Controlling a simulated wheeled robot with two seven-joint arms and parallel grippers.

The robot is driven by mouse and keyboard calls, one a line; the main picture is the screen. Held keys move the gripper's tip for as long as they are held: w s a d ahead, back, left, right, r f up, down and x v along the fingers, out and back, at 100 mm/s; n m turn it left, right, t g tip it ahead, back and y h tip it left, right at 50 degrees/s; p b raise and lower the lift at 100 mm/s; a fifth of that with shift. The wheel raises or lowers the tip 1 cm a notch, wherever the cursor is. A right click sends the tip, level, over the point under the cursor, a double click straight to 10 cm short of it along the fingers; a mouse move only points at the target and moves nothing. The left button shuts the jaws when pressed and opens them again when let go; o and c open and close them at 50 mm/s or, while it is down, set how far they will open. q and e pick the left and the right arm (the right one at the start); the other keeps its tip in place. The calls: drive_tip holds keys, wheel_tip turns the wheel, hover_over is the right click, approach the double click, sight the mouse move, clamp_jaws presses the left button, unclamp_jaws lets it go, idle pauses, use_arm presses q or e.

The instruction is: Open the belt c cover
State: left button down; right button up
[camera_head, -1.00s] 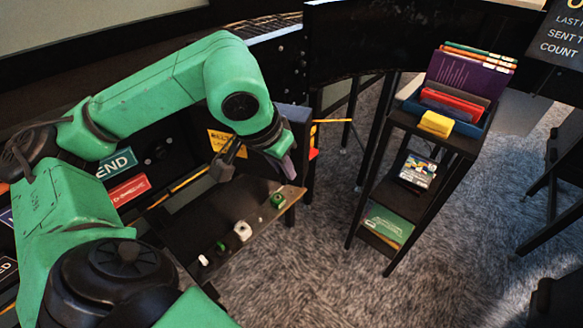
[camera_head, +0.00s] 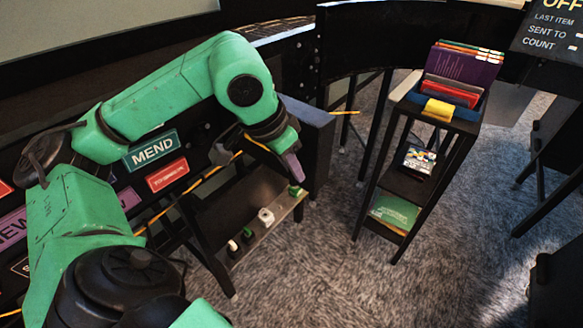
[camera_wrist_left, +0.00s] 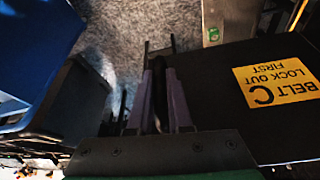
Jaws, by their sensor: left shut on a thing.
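The belt C cover shows as a dark panel (camera_wrist_left: 212,92) in the left wrist view. It bears a yellow label (camera_wrist_left: 277,80) reading "BELT C LOCK OUT FIRST", upside down there. My left gripper (camera_wrist_left: 163,85) has its purple fingers closed around a dark bar (camera_wrist_left: 158,92) beside the panel, seemingly its handle. In the head view my left gripper (camera_head: 293,168) points down by the sorter's right end, and the label is hidden there. How far the cover is open cannot be told. My right gripper is not in view.
A shelf of knobs and switches (camera_head: 262,222) lies just below the gripper. A dark box-like panel (camera_head: 308,130) stands right behind it. A black rack (camera_head: 405,185) with folders and a yellow block (camera_head: 438,109) stands to the right. Carpet between is clear.

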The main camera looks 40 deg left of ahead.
use_arm(q)
drive_tip(key=shift+w, duration=0.1)
drive_tip(key=c, duration=1.1)
unclamp_jaws()
drive_tip(key=shift+r, duration=0.1)
drive_tip(key=p+v, duration=0.4)
drive_tip(key=v, duration=1)
drive_tip(key=shift+s+r, duration=0.15)
drive_tip(key=shift+s, duration=0.1)
